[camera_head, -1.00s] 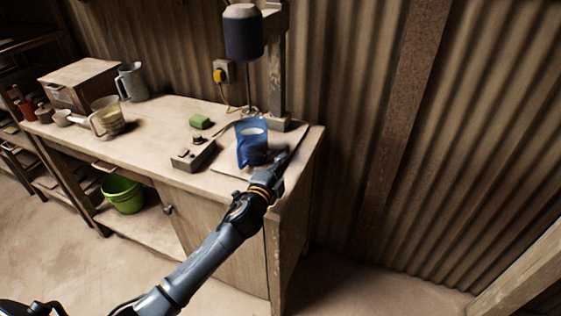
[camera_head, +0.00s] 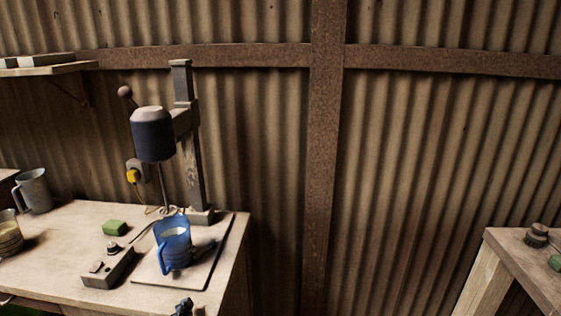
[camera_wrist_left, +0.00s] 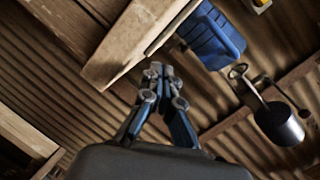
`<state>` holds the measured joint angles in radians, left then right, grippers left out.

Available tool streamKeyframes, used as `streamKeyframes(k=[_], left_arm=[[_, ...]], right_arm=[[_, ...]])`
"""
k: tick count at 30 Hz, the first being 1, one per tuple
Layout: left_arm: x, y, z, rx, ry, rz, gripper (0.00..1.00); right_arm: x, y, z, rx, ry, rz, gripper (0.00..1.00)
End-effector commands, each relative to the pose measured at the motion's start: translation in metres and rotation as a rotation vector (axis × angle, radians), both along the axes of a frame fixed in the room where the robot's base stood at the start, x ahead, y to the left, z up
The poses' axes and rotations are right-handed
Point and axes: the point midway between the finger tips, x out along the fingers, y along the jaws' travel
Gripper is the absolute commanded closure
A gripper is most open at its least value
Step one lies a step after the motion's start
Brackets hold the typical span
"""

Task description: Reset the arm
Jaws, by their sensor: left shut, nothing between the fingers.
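My left gripper (camera_wrist_left: 161,70) is shut and empty in the left wrist view, its fingertips together. In the head view only a small dark part of my left gripper (camera_head: 183,307) shows at the bottom edge, in front of the bench. A blue jug (camera_head: 173,243) stands upright on a flat board (camera_head: 207,268) under the mixer-like press (camera_head: 152,134). The blue jug also shows in the left wrist view (camera_wrist_left: 212,38), apart from the fingers. My right gripper is not in view.
The workbench (camera_head: 60,262) holds a control box (camera_head: 108,268), a green block (camera_head: 115,228) and a grey jug (camera_head: 35,190). Another table (camera_head: 525,265) stands at the right. Between them the floor space lies before a corrugated wall (camera_head: 420,180).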

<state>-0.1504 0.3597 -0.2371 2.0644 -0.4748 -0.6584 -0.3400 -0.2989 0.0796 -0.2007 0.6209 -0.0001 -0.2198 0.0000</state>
Motion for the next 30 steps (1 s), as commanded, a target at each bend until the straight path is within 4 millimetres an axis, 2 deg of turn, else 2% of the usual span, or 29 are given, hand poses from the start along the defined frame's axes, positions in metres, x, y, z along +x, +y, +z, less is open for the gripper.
streamKeyframes(k=[3, 6, 9, 15, 22, 24, 30], left_arm=[[-0.054, 0.002, -0.042, -0.237, 0.206, 0.148, 1.00], [-0.101, -0.002, -0.069, -0.402, 0.373, 0.262, 1.00], [-0.142, -0.009, -0.087, -0.519, 0.512, 0.352, 1.00], [-0.209, -0.025, -0.105, -0.676, 0.727, 0.483, 1.00], [-0.276, -0.043, -0.108, -0.794, 0.934, 0.604, 1.00], [-0.267, -0.042, -0.128, -0.784, 0.932, 0.603, 1.00], [-0.258, -0.044, -0.174, -0.776, 0.948, 0.608, 1.00]], right_arm=[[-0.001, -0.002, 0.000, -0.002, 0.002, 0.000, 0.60], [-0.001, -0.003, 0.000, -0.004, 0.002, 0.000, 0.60], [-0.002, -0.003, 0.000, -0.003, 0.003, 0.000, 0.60], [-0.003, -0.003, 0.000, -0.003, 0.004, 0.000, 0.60], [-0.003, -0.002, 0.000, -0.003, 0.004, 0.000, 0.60], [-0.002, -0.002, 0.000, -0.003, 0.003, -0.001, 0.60], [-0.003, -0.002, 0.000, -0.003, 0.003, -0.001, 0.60]])
